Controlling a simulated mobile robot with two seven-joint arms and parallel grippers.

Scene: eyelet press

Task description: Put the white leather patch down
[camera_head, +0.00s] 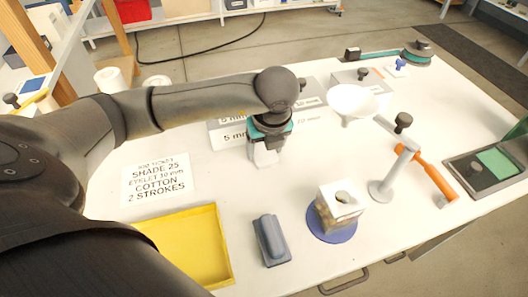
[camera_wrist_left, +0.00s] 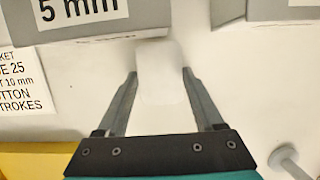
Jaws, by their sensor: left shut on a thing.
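The white leather patch (camera_wrist_left: 158,88) shows in the left wrist view as a pale piece between the two fingers of my left gripper (camera_wrist_left: 160,73). The gripper is shut on it, near the front of a grey box labelled 5 mm (camera_wrist_left: 95,20). In the head view my left gripper (camera_head: 266,152) points down over the white table (camera_head: 220,185), in front of the grey boxes. The patch is hard to tell from the pale tabletop, and I cannot tell whether it touches the table. My right gripper is not in view.
A printed card (camera_head: 158,180) and yellow tray (camera_head: 222,240) lie to the left. A dark grey block (camera_head: 271,240), a blue disc (camera_head: 332,232) bearing a white-topped block, and an orange-handled tool (camera_head: 428,172) stand in front and right. A white bowl (camera_head: 352,101) stands behind.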

